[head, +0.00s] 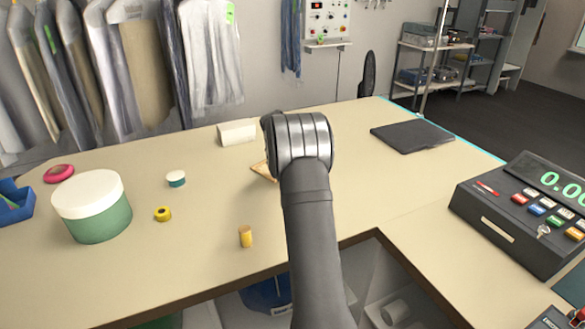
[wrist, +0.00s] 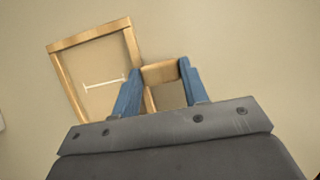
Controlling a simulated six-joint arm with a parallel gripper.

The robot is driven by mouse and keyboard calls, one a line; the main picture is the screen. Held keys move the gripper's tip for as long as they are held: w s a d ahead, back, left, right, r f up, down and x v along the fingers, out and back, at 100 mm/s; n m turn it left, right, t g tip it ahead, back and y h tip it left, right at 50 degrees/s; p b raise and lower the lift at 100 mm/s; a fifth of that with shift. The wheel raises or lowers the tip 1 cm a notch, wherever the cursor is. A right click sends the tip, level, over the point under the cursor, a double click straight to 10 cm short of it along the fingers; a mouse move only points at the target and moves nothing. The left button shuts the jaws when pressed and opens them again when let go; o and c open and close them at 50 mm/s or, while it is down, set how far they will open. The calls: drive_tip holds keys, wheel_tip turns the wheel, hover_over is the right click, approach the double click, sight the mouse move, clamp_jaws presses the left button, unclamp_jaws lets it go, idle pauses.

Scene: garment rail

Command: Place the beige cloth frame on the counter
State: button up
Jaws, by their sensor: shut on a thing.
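The beige cloth frame (wrist: 128,32) has a light wooden border, with a pale line across its cloth, and lies at the upper left in the wrist view. Only a small wooden corner of it (head: 262,171) shows in the head view, left of my arm. My gripper (wrist: 160,74) has two blue fingers shut on a wooden part at the frame's right side. In the head view my wrist hides the fingers and most of the frame. The beige counter (head: 205,235) lies beneath. I cannot tell whether the frame touches it.
A white-lidded green tub (head: 93,207), small jar (head: 176,179), yellow tape roll (head: 163,214) and cork-like cylinder (head: 246,236) stand left. A white block (head: 237,132) is behind. A dark flat pad (head: 412,136) and cash register (head: 525,215) are right. Counter near the frame is clear.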

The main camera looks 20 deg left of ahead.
drive_tip(key=o, duration=1.1)
drive_tip(key=shift+f, duration=0.1)
drive_tip(key=shift+o, duration=0.6)
drive_tip(key=v, duration=1.2)
